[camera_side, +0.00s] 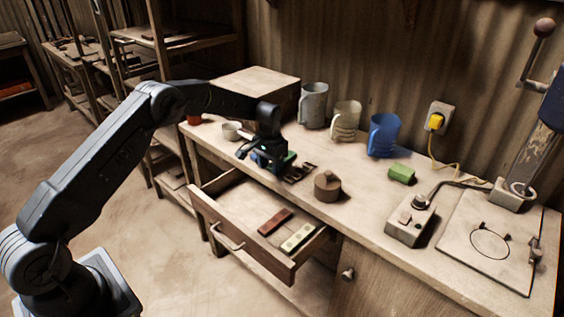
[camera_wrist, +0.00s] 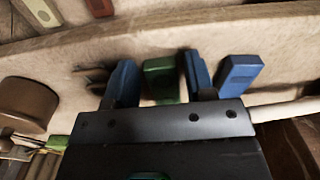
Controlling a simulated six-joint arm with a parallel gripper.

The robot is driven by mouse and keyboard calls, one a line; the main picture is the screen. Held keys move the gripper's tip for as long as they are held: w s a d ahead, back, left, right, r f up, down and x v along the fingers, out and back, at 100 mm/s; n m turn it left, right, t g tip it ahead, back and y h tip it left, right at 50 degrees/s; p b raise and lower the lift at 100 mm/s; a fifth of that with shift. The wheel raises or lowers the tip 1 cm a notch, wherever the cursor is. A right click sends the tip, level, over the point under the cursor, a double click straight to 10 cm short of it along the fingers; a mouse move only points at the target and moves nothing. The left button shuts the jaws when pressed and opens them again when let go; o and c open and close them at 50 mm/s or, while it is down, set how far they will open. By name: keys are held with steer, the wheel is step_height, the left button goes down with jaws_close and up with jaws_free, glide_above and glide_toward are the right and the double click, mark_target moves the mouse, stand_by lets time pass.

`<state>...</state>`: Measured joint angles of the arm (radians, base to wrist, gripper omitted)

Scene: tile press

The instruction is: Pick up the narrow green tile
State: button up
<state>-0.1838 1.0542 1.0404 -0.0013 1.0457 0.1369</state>
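A green tile (camera_wrist: 160,76) lies on the bench between the two blue fingers of my gripper (camera_wrist: 160,82) in the wrist view. The fingers stand spread on either side of it, with thin gaps seeming to show. In the side view my gripper (camera_side: 268,160) is low over the bench near the open drawer, with a bit of the green tile (camera_side: 290,157) showing at its right. A blue tile (camera_wrist: 240,72) lies just right of the right finger in the wrist view. Another green block (camera_side: 402,173) lies farther right on the bench.
The open drawer (camera_side: 218,213) holds a red tile (camera_side: 275,222) and a cream tile (camera_side: 297,238). A round brown pot (camera_side: 327,187) and dark small pieces (camera_side: 299,172) are right of my gripper. A grey mug (camera_side: 314,106), a cream mug (camera_side: 345,121) and a blue mug (camera_side: 384,136) stand behind.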

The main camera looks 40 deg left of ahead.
steer(key=c, duration=0.7)
steer(key=shift+c, duration=0.3)
